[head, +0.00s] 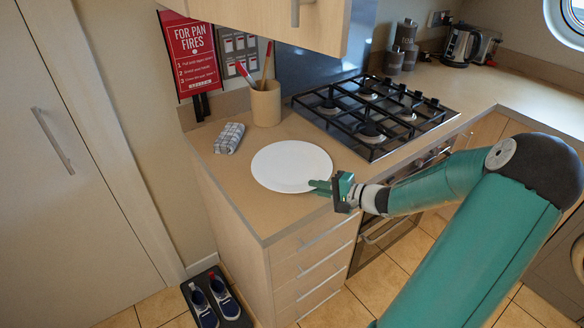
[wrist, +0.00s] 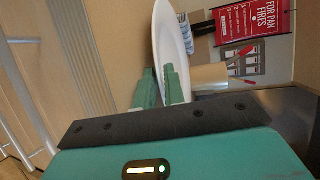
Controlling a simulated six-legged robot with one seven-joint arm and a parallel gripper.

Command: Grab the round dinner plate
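The round dinner plate (head: 290,166) is white and lies about level over the tan counter, close to its front edge. In the wrist view the plate (wrist: 172,38) shows nearly edge-on, with its near rim running down to the fingers. My gripper (head: 321,187) is at the plate's right front rim. In the wrist view the two green fingers of my gripper (wrist: 160,88) are close together, one on each side of the rim. They look shut on it, though the contact itself is partly hidden. I cannot tell whether the plate is lifted at all.
A folded checked cloth (head: 229,138) lies left of the plate. A utensil pot (head: 265,103) stands behind it, and a gas hob (head: 375,112) is to the right. A cupboard (head: 290,20) overhangs the back. Shoes (head: 213,297) rest on a floor mat.

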